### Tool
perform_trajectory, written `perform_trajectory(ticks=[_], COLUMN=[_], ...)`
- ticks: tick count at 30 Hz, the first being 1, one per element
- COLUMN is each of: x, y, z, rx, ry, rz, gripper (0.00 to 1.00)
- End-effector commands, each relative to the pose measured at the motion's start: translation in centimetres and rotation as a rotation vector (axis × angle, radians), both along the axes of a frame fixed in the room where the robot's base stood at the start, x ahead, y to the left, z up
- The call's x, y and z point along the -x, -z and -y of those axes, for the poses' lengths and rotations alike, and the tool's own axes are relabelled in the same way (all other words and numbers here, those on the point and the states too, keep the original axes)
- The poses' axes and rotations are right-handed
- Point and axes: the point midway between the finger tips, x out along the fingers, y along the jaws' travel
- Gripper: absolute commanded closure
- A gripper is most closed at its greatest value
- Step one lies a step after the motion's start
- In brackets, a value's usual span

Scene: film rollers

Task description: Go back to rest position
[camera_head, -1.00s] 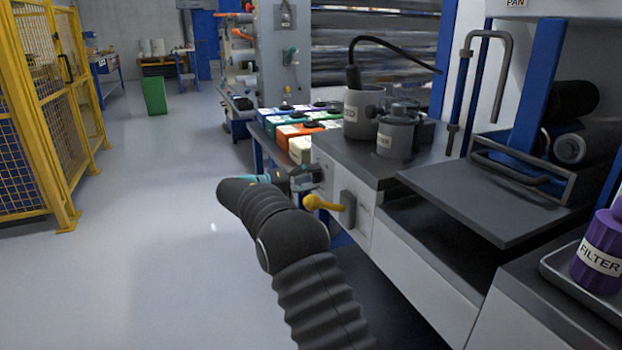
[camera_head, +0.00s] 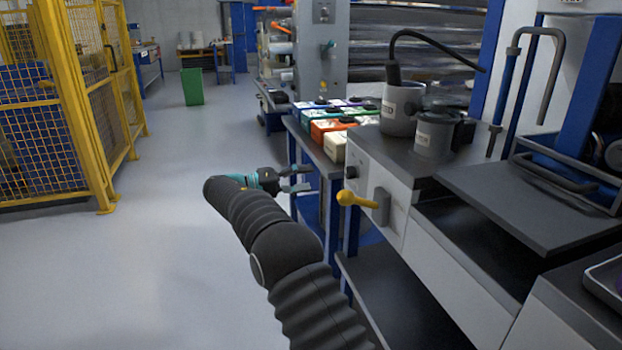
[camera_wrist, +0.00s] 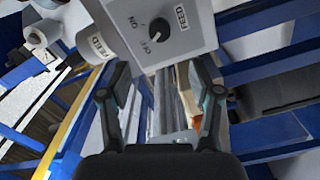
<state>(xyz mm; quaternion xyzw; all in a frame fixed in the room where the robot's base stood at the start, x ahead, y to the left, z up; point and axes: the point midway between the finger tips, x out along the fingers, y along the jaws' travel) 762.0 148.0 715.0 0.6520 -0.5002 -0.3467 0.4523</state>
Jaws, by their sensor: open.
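My gripper (camera_head: 300,179) is open and empty in the head view, at the end of my dark ribbed arm. It is in the air left of the machine's front panel and the yellow-knobbed lever (camera_head: 357,199), apart from both. In the wrist view my gripper (camera_wrist: 160,103) shows two spread fingers with nothing between them. Beyond the fingertips is a grey panel (camera_wrist: 190,22) with a black rotary switch and FEED and ON/OFF labels.
A machine with a dark top (camera_head: 405,160) fills the right, bearing labelled grey pots (camera_head: 434,140). Coloured boxes (camera_head: 325,128) sit on a bench behind my gripper. A yellow mesh fence (camera_head: 100,120) stands at left. The grey floor (camera_head: 165,240) between is clear.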

Motion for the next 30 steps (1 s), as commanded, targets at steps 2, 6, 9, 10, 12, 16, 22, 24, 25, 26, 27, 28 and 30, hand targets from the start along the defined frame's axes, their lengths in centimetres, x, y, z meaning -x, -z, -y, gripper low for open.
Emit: perform_trajectory(ticks=[2,6,9,10,12,16,22,24,25,26,27,28,30], x=[0.0,0.0,0.0,-0.1,-0.8,-1.3,0.8,2.1,2.8,3.5,4.5,5.2,7.1], y=[0.0,0.0,0.0,0.0,0.7,5.4,12.4,13.7,14.1,14.4,14.7,14.9,15.1], z=[0.0,0.0,0.0,0.0,-0.2,-0.5,-0.5,-0.1,0.1,0.4,0.7,0.9,1.6], rx=[0.000,0.000,0.004,0.005,-0.010,-0.075,-0.205,-0.266,-0.295,-0.324,-0.365,-0.394,-0.467], ry=[0.000,0.000,0.000,-0.006,-0.039,-0.100,-0.176,-0.199,-0.208,-0.216,-0.226,-0.235,-0.251], rz=[0.000,0.000,-0.014,-0.025,-0.079,-0.254,-0.524,-0.599,-0.627,-0.655,-0.686,-0.709,-0.752], gripper=[0.36,0.36,0.36,0.36,0.36,0.36,0.36,0.36,0.36,0.36,0.36,0.36,0.36])
